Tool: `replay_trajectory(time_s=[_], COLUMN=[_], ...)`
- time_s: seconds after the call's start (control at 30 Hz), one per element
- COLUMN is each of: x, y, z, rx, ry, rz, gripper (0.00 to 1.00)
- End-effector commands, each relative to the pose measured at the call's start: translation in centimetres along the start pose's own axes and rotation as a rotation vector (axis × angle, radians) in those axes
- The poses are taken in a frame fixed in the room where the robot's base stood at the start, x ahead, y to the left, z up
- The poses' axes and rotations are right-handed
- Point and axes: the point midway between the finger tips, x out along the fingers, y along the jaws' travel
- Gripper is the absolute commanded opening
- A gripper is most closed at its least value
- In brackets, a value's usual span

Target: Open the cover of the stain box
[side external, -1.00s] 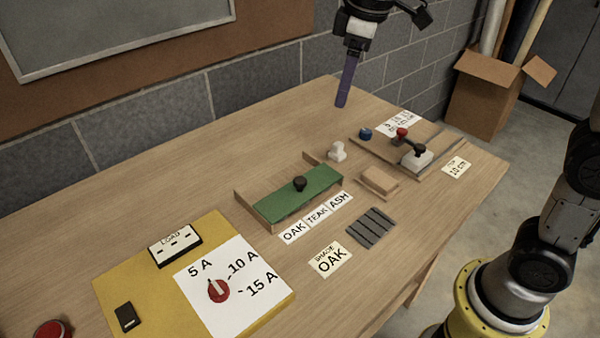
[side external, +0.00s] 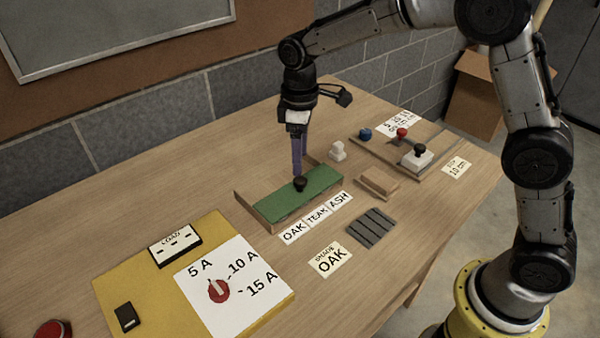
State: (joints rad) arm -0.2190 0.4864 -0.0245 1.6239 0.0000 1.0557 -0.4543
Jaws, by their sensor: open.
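The stain box (side external: 265,222) is a low wooden box on the table with a green cover (side external: 272,204) lying flat over it. Labels reading OAK, TEAK and ASH (side external: 316,218) lie along the front of the box.
A white knobbed piece (side external: 338,151) stands just right of my gripper. A wooden block (side external: 379,182), a dark slatted pad (side external: 371,228) and a SHADE OAK card (side external: 330,260) lie nearby. A sliding rail fixture (side external: 415,158) is at right, a yellow panel (side external: 120,290) at front left.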

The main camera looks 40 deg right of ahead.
Motion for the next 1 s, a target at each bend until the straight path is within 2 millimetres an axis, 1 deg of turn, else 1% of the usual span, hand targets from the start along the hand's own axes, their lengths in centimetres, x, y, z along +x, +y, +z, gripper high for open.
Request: replay_trajectory(time_s=[0.03, 0.1, 0.3, 0.5, 0.73, 0.77, 0.8, 0.87, 1.0], x=[1.1, 2.3, 4.8, 5.6, 5.7, 5.7, 5.7, 5.7, 5.7], y=[0.0, 0.0, 0.0, 0.0, 0.0, 0.0, 0.0, 0.0, 0.0], z=[0.1, 0.1, 0.1, 0.0, 0.0, 0.0, 0.0, 0.0, 0.0], rx=[0.0, 0.0, 0.0, 0.0, 0.0, 0.0, 0.0, 0.0, 0.0], ry=[-0.004, -0.004, -0.003, 0.0, 0.0, 0.0, 0.0, 0.0, 0.0], rz=[-0.002, -0.002, -0.002, 0.0, 0.0, 0.0, 0.0, 0.0, 0.0], gripper=[0.69, 0.69, 0.69, 0.69, 0.69, 0.65, 0.58, 0.47, 0.22])
